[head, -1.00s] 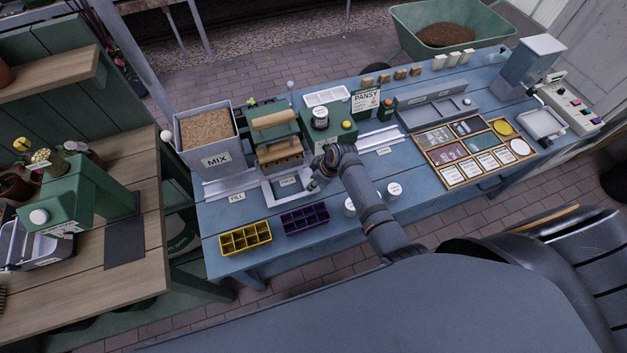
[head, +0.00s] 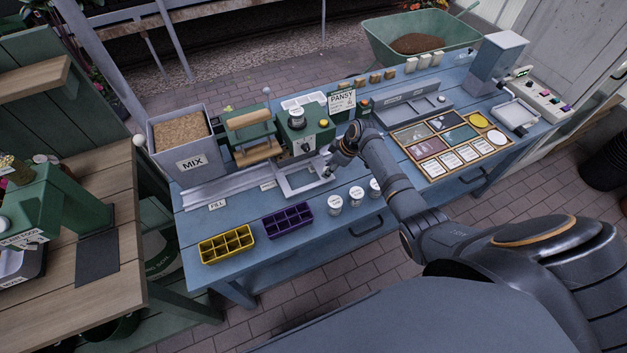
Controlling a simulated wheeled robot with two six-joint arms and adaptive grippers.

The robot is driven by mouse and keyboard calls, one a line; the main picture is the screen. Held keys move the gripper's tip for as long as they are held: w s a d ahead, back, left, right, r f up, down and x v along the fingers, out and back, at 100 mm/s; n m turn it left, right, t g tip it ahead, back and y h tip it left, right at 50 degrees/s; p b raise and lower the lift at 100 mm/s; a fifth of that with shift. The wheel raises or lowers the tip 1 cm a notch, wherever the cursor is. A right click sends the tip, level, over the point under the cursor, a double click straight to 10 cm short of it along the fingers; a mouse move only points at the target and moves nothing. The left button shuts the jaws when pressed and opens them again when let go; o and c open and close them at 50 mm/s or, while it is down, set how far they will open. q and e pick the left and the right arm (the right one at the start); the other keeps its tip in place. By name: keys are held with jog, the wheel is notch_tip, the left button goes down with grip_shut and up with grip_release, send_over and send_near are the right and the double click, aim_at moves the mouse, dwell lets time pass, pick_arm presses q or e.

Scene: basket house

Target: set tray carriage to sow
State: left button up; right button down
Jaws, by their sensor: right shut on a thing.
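The tray carriage (head: 290,191) is a pale, empty, open frame on a long pale rail (head: 222,188) on the blue bench. It stands in front of the green seeder box (head: 303,137), to the right of the press with wooden blocks (head: 251,137). My right gripper (head: 334,167) is at the carriage's right end and shut on it; its fingertips are small and partly hidden. A FILL label (head: 217,204) is by the rail's left part, and another label (head: 268,185) is just left of the carriage. A SOW label cannot be made out. My left gripper is out of view.
A yellow cell tray (head: 227,244), a purple cell tray (head: 288,220) and several white jars (head: 335,204) stand along the front edge. The MIX bin (head: 181,142) is at the rail's left end. A card board (head: 455,146) lies to the right of my right arm.

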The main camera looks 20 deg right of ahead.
jog(key=d+b, duration=0.1)
jog(key=d, duration=0.3)
jog(key=shift+d+f, duration=0.1)
jog(key=shift+d, duration=0.15)
jog(key=shift+w+d, duration=0.1)
jog(key=shift+d, duration=0.7)
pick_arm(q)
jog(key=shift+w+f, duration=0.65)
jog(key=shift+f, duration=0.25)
pick_arm(e)
jog(key=c, duration=1)
grip_release()
